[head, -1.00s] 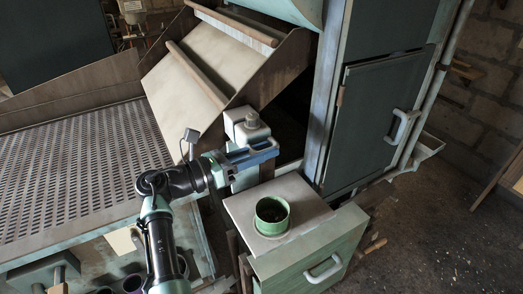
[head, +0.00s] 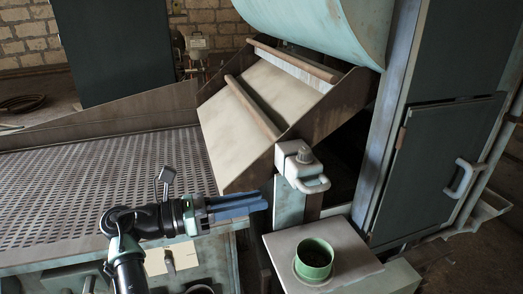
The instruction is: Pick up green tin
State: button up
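The green tin (head: 313,258) is a short, round, open-topped can with dark contents or a dark inside. It stands upright on the pale square top (head: 345,246) of a small cabinet at the lower right of centre. My gripper (head: 262,201), with blue fingers, is to the left of the tin and further back, and does not touch it. The fingers are seen side-on and overlap, so their opening cannot be made out. No object shows between them.
A grey post with a box and handle (head: 303,165) stands just behind the tin. A dark cabinet with a handled door (head: 439,165) rises at the right. A perforated metal bed (head: 90,185) fills the left, and a sloped chute (head: 262,110) is behind.

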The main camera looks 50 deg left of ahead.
aim_at(315, 259)
jog(key=u, duration=0.95)
